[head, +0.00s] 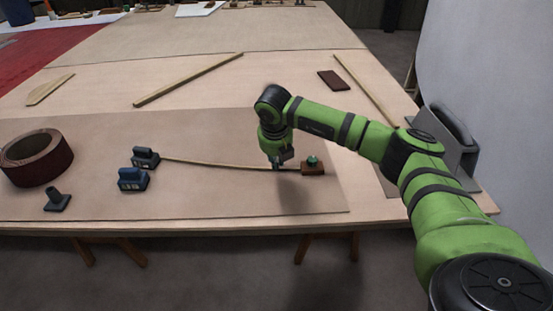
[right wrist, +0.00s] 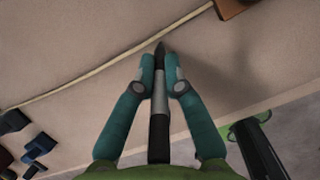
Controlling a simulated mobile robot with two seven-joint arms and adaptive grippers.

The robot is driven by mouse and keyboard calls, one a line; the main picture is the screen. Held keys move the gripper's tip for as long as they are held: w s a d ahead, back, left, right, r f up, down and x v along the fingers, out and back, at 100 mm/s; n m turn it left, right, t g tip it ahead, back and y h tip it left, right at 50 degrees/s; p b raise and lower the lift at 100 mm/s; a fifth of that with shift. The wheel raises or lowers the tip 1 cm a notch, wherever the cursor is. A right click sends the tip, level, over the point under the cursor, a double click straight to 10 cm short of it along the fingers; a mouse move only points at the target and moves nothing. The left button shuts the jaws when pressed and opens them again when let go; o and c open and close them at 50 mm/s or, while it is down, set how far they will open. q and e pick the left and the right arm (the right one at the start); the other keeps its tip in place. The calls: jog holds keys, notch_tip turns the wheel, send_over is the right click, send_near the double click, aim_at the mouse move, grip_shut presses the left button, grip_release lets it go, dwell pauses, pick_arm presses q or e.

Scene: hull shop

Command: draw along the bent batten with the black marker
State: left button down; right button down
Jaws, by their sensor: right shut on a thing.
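The bent batten (head: 215,163) is a thin pale strip lying in a shallow curve on the brown sheet. It runs from near the blue weights at left to a wooden block at right. It also crosses the right wrist view (right wrist: 95,78) diagonally. My right gripper (head: 278,165) is over the batten's right part. It is shut on the black marker (right wrist: 160,130), which has a grey middle band and a dark tip. The tip is very close to the batten's near side; I cannot tell whether it touches the sheet. No drawn line is discernible. My left gripper is not in view.
Two blue weights (head: 133,180) (head: 145,158) stand at the batten's left end. A wooden block (head: 312,169) with a green knob is just right of my gripper. A dark red ring (head: 38,168) and a dark stand (head: 57,201) are at left. The sheet (head: 225,197) in front is clear.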

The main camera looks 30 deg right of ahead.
jog(key=shift+f, duration=0.3)
dwell(0.9)
jog(key=shift+w+a+b, duration=0.1)
jog(key=shift+a+b, duration=0.1)
jog(key=shift+b, duration=0.1)
jog(key=shift+w+a, duration=0.25)
jog(key=shift+a, duration=0.15)
jog(key=shift+w+a, duration=0.1)
jog(key=shift+a, duration=0.05)
jog(key=shift+w+a, duration=0.4)
jog(key=shift+a, duration=0.1)
jog(key=shift+w+a+b, duration=0.3)
jog(key=shift+w+a, duration=0.1)
jog(key=shift+a, duration=0.1)
jog(key=shift+w+a, duration=0.4)
